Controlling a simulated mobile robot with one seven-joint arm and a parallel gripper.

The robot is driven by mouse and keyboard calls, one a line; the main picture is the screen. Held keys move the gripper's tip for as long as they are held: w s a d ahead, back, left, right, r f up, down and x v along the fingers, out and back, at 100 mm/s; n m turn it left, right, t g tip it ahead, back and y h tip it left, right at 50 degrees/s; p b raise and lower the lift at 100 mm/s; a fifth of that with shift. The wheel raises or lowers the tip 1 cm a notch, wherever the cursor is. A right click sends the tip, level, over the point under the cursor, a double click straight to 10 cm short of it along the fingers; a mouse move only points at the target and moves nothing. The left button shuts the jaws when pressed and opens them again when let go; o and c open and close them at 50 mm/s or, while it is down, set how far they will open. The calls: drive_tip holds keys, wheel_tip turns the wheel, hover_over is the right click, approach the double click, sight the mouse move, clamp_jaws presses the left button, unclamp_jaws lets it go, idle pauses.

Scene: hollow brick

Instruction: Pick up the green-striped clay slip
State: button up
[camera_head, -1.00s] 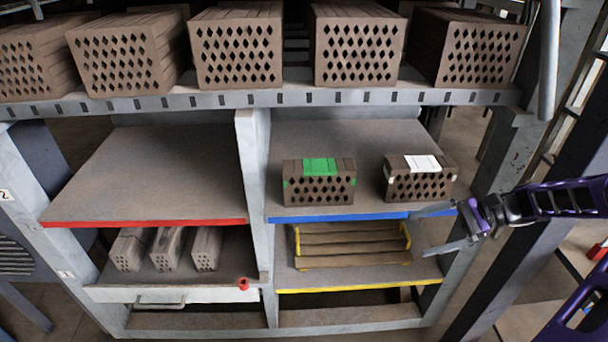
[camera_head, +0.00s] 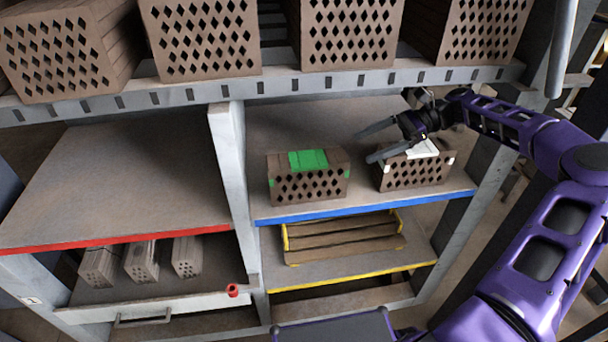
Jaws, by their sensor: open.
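The green-striped clay slip (camera_head: 307,186) is a brown perforated block with a green band over its top and green marks at its front edges. It sits on the blue-edged shelf (camera_head: 280,128), right of the divider post. My gripper (camera_head: 366,146) is open and empty, above the same shelf, to the right of the green-striped slip. Its fingers point left toward the slip and are apart from it. Below and behind the gripper is a similar slip with a white stripe (camera_head: 415,172), partly covered by a finger.
Large perforated bricks (camera_head: 205,40) fill the shelf above, whose metal beam (camera_head: 290,86) limits height. A yellow-edged shelf below holds a slatted brown crate (camera_head: 342,240). The red-edged shelf (camera_head: 120,185) left of the divider post (camera_head: 229,160) is bare. Three grey blocks (camera_head: 141,262) lie under it.

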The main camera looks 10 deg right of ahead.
approach(311, 158)
drive_tip(key=x, duration=0.4)
drive_tip(key=shift+x, duration=2.6)
drive_tip(key=shift+r, duration=0.1)
drive_tip(key=c, duration=1.5)
drive_tip(key=shift+r, duration=0.1)
